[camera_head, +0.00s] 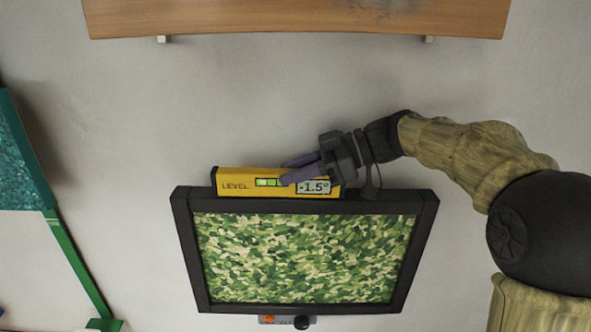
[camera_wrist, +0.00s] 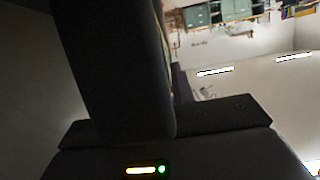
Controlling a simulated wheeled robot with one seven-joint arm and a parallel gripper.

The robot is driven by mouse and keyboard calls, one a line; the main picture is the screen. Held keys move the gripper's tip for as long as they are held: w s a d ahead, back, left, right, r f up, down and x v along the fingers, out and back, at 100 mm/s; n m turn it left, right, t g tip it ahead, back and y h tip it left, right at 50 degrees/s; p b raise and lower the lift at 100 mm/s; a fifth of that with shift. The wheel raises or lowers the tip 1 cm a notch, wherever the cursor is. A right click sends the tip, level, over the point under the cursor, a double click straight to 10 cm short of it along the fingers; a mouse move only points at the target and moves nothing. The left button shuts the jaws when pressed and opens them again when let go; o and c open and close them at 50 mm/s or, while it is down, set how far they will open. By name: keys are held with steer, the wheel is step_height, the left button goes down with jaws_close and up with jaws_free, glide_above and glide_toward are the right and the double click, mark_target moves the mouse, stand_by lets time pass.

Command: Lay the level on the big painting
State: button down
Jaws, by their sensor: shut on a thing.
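The yellow level (camera_head: 235,182) with black ends lies along the top edge of the big painting's black frame (camera_head: 183,240). Its display reads -1.5°, and its green vial shows left of the display. The painting hangs on the wall with a green camouflage-like picture and looks slightly tilted. My gripper (camera_head: 300,168) is shut on the level at its right half, reaching in from the right. In the wrist view, dark gripper parts (camera_wrist: 120,80) fill the left and middle; the level cannot be made out there.
A wooden shelf (camera_head: 300,16) on metal brackets is above the painting. A teal panel (camera_head: 22,150) and a green bar (camera_head: 80,265) are at the left. A small orange and grey object (camera_head: 275,319) shows below the frame. Bare wall lies between shelf and painting.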

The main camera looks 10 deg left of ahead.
steer(key=shift+w, duration=0.1)
steer(key=c, duration=1.1)
jaws_free()
steer(key=shift+s, duration=0.2)
steer(key=shift+w, duration=0.1)
steer(key=shift+d, duration=0.1)
steer(key=b+v, duration=0.3)
steer(key=v, duration=1.4)
